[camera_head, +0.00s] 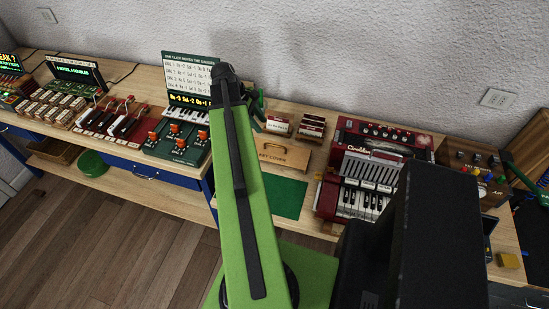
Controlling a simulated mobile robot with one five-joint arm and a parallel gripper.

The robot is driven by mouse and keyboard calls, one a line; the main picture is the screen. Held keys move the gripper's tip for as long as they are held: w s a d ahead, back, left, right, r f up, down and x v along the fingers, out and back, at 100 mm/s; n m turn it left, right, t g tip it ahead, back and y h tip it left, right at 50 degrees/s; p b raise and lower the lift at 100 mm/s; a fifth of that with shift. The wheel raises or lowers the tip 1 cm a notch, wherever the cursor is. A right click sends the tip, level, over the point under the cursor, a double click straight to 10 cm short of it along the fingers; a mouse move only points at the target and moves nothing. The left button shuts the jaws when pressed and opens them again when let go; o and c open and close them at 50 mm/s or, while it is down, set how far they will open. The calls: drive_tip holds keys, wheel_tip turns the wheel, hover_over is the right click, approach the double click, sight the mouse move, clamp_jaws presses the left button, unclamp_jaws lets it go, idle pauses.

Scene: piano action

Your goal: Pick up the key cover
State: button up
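The key cover (271,155) is a flat, light wooden board with dark lettering and a curved handle on it. It lies on the workbench right of my arm, behind a green mat and left of the red accordion. My green arm rises in front of the bench. Part of my gripper (258,105) shows as small green and dark pieces just right of the arm's top, behind and above the key cover in the picture. The arm hides much of it, so its fingers are unclear. Nothing visible is touching the key cover.
A red accordion (365,204) stands close right of the cover. The green mat (284,196) in front is bare. Left of my arm are a green lever box (172,146) and a sign board (190,75).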

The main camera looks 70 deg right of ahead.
drive_tip(key=b, duration=0.6)
approach(274, 143)
drive_tip(key=s+a, duration=0.3)
drive_tip(key=shift+a+r, duration=0.15)
drive_tip(key=shift+r, duration=0.2)
drive_tip(key=shift+s+f, duration=0.1)
drive_tip(key=shift+s, duration=0.1)
drive_tip(key=b+x, duration=0.5)
drive_tip(key=shift+s, duration=0.1)
drive_tip(key=shift+c, duration=0.4)
clamp_jaws()
